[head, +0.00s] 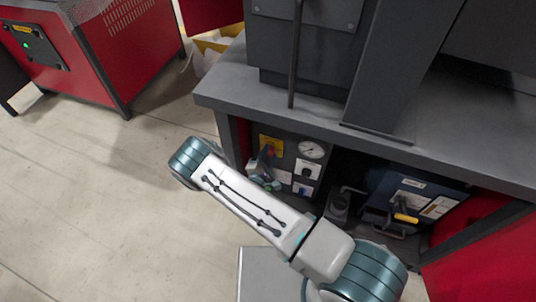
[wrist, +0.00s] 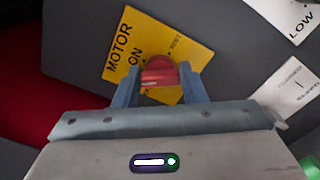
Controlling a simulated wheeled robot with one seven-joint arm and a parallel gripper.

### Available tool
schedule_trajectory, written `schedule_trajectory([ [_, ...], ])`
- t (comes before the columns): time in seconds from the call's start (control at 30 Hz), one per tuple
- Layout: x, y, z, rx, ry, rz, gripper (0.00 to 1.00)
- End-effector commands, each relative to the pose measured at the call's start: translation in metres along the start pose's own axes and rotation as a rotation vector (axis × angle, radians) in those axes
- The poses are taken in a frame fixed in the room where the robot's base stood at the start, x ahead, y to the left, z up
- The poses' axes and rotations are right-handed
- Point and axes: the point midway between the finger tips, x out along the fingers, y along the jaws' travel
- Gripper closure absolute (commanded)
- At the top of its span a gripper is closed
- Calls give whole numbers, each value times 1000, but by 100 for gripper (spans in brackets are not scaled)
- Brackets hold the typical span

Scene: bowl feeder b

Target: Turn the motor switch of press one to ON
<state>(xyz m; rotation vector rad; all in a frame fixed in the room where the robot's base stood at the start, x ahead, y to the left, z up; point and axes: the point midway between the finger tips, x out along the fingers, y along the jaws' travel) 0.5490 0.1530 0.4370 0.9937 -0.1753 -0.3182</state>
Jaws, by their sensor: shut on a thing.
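The motor switch is a red knob (wrist: 159,74) on a yellow plate (wrist: 135,38) that reads MOTOR, ON and TEST. It sits on a dark panel under the press bench; the plate also shows in the head view (head: 271,143). My gripper (wrist: 160,84) is shut on the red knob, with one blue-grey finger on each side of it. In the head view my gripper (head: 263,164) reaches the panel from the left and hides most of the knob. Which mark the knob points to I cannot tell.
A round gauge (head: 312,149) and white labelled plates sit right of the switch. The grey bench top (head: 228,88) overhangs the panel. A blue box (head: 412,196) with a yellow handle stands farther right. Open floor (head: 110,190) lies to the left.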

Motion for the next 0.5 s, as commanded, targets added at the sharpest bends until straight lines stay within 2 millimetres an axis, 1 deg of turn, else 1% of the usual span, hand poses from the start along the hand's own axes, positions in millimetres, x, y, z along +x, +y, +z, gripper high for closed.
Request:
schedule_trajectory([
  [0.2, 0, -1, -1, 200, 2, -2, 85],
  [0.5, 0, -1, -1, 422, 2, -1, 85],
])
